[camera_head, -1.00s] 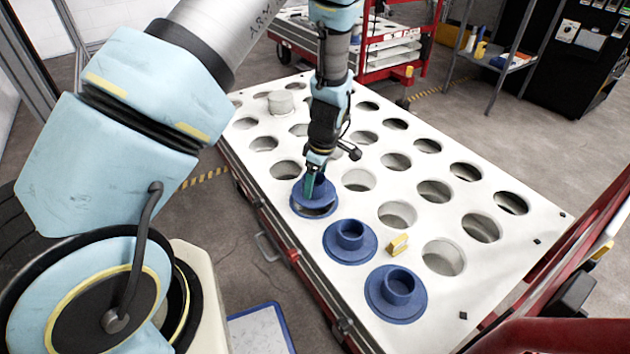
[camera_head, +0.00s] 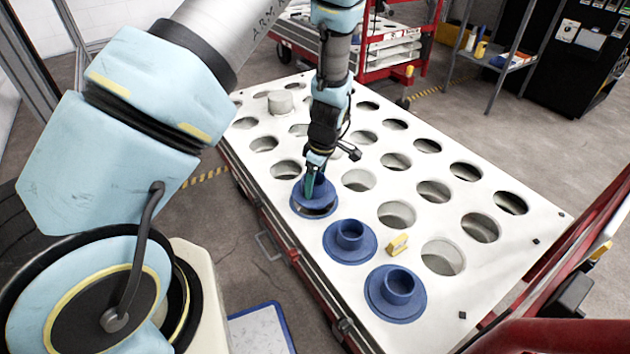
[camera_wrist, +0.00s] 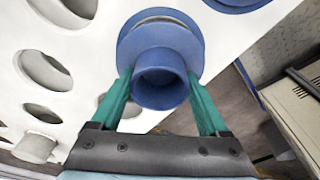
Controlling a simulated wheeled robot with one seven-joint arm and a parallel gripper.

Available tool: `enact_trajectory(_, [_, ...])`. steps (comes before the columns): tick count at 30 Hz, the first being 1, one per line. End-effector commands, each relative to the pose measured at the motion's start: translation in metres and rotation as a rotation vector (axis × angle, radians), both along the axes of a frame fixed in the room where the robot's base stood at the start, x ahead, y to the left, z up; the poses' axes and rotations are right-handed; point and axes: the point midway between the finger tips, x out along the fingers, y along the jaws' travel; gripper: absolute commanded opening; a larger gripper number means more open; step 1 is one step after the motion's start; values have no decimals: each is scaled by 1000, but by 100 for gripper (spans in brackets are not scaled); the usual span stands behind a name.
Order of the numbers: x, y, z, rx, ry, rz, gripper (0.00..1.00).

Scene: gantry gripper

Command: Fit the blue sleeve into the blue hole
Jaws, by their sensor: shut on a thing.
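My gripper (camera_head: 311,186) is shut on the blue sleeve (camera_head: 323,188), a short round collar with a wide flange. In the wrist view the green fingers of my gripper (camera_wrist: 160,82) press on both sides of the sleeve (camera_wrist: 162,62). The sleeve sits over the blue hole (camera_head: 303,213), at the left edge of the white table. A dark gap shows between the flange and the blue rim at the front, so the flange is not flush there. In the wrist view the flange covers most of the hole; whether the sleeve's lower end is inside is hidden.
Two other blue flanged sleeves (camera_head: 350,243) (camera_head: 397,293) sit in the white table (camera_head: 480,285) nearer the front. A small yellow block (camera_head: 397,246) lies beside them. Several open holes fill the rest of the table. A grey cylinder (camera_head: 281,103) stands at the far left.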

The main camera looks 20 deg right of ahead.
Motion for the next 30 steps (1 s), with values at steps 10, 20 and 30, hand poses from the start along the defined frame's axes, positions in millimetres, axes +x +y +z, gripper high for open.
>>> enact_trajectory(10, [0, 0, 0, -1, -1, -1, 8])
enact_trajectory(20, [0, 0, -6, -1, -1, 0, 8])
enact_trajectory(30, [0, 0, -14, -1, -1, 0, 8])
